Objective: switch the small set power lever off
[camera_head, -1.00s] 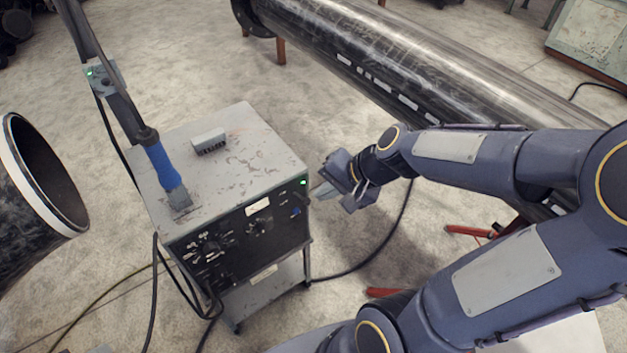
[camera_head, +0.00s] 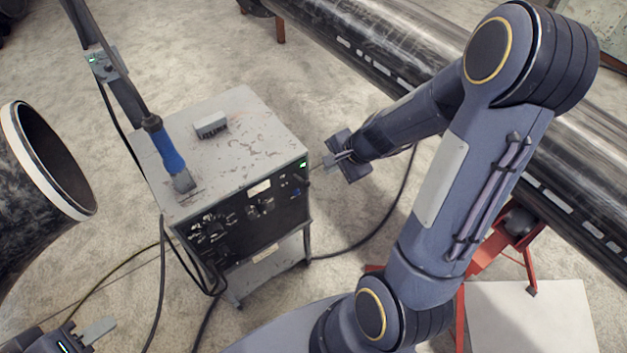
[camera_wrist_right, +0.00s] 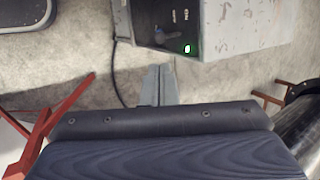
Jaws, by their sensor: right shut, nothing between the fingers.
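The small power set (camera_head: 240,150) is a worn grey box with a black front panel (camera_head: 255,215). A green lamp (camera_head: 303,165) glows at the panel's upper right, and it also shows in the right wrist view (camera_wrist_right: 187,48). A small dark lever (camera_head: 297,181) sits just below the lamp; its exact setting is too small to tell. My left gripper (camera_head: 97,331) shows partly at the bottom left.
A blue-handled torch (camera_head: 168,155) and a small grey block (camera_head: 211,125) are on the box top. Black cables hang at its left and run right across the floor. A large pipe (camera_head: 420,75) lies behind my right arm; another pipe end (camera_head: 45,160) is at left.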

